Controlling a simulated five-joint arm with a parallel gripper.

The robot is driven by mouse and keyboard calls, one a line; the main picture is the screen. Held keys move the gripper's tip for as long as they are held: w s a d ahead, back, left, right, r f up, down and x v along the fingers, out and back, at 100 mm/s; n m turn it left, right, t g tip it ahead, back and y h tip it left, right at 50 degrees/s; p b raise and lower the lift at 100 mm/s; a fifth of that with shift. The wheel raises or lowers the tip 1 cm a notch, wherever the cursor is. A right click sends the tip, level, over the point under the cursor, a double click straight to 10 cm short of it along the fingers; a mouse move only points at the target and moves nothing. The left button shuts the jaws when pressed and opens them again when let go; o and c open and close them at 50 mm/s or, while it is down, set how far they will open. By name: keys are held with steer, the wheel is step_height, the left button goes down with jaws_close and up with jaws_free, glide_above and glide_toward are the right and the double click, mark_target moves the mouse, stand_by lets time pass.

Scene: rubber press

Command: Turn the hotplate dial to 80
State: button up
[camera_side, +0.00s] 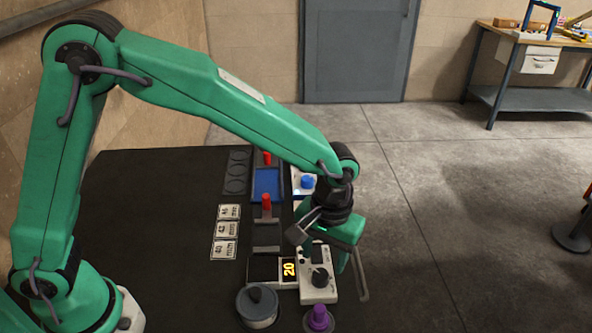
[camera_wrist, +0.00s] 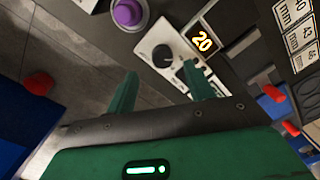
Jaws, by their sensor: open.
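The hotplate dial (camera_side: 319,279) is a dark round knob on a small white control box (camera_side: 316,292) at the front right of the black table. In the wrist view the dial (camera_wrist: 162,56) shows a pale pointer line. A lit display (camera_side: 289,269) beside it reads 20, and the display (camera_wrist: 202,40) also reads 20 in the wrist view. My gripper (camera_side: 343,258) is above and near the box in the side view. In the wrist view my gripper (camera_wrist: 160,68) has its two green fingers apart, with the dial just beyond the gap between them. Nothing is held.
Label cards (camera_side: 227,229) marked in mm lie to the left. Red-handled pieces (camera_side: 267,203) and a blue knob (camera_side: 307,182) are further back. The table's left side is clear.

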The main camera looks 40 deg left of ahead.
mark_target(321, 275)
steer(key=shift+a+f, duration=0.15)
steer(key=shift+f, duration=2.65)
steer(key=c, duration=1)
